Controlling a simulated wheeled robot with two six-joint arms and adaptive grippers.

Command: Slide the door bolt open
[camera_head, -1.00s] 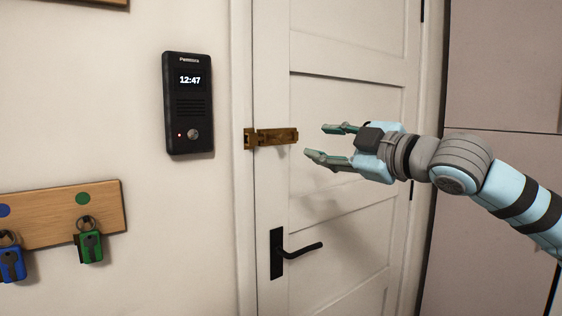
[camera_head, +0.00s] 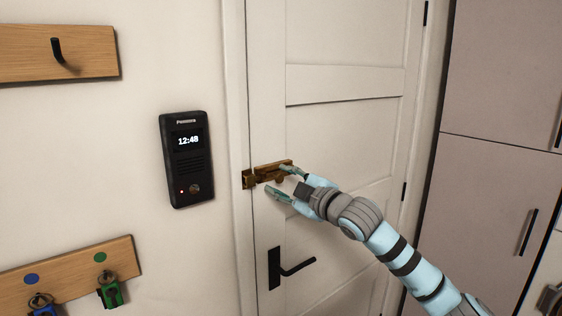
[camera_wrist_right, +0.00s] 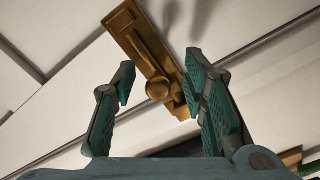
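The brass door bolt (camera_head: 268,172) is mounted on the white door (camera_head: 340,130) at its left edge, reaching to the door frame. Its round knob (camera_wrist_right: 158,88) shows in the right wrist view, between my finger tips and just beyond them. My right gripper (camera_head: 282,180) is at the bolt, with one finger above and one below the knob. It is open, with clear gaps between the fingers and the knob. The bolt plate (camera_wrist_right: 145,45) runs diagonally in the right wrist view. My left gripper is not in view.
A black door handle (camera_head: 290,264) sits below the bolt. A black intercom (camera_head: 186,160) is on the wall to the left. A wooden key rack (camera_head: 70,272) with keys hangs lower left, and a hook board (camera_head: 60,52) is above. Tall cabinets (camera_head: 500,110) stand at the right.

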